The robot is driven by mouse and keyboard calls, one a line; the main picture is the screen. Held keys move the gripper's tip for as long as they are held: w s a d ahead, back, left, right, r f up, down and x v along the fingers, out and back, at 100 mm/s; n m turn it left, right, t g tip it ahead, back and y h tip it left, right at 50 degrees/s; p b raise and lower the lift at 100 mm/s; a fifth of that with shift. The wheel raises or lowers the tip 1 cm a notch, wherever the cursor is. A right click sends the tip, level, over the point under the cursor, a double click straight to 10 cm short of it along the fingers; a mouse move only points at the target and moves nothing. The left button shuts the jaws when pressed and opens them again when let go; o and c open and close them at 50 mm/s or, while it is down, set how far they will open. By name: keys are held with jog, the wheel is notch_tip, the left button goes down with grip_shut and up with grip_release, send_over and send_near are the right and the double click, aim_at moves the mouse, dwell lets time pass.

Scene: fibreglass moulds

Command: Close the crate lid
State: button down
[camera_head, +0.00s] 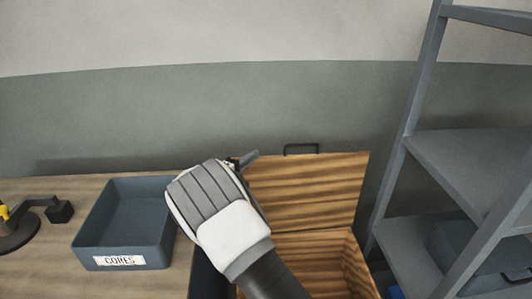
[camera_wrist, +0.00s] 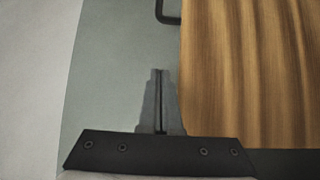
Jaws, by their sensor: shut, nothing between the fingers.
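A wooden crate (camera_head: 355,270) stands beside the table, its inside partly hidden by my arm. Its striped wooden lid (camera_head: 315,190) stands open and raised at the back, in front of the wall. A dark handle (camera_head: 301,147) sits on the lid's top edge. My gripper (camera_head: 250,157) is shut and empty at the lid's upper left corner. In the wrist view the shut fingers (camera_wrist: 159,75) point along the left edge of the lid (camera_wrist: 250,70), with the handle (camera_wrist: 168,12) ahead. I cannot tell whether they touch the lid.
A blue-grey bin labelled CORES (camera_head: 120,262) sits on the wooden table (camera_head: 40,272) at left. A dark stand-like object (camera_head: 22,228) is at the far left. A grey metal shelf (camera_head: 470,165) rises close on the right.

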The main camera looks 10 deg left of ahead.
aim_at(277, 156)
jog(key=shift+w+d+p, duration=0.15)
jog(key=shift+w+d, duration=0.75)
jog(key=shift+d, duration=0.35)
jog(key=shift+w+d+p, duration=0.1)
jog(key=shift+w+d, duration=0.8)
jog(key=shift+d, duration=0.3)
jog(key=shift+w+d+p, duration=0.15)
jog(key=shift+w+d, duration=0.75)
jog(key=shift+d, duration=0.35)
jog(key=shift+s, duration=0.1)
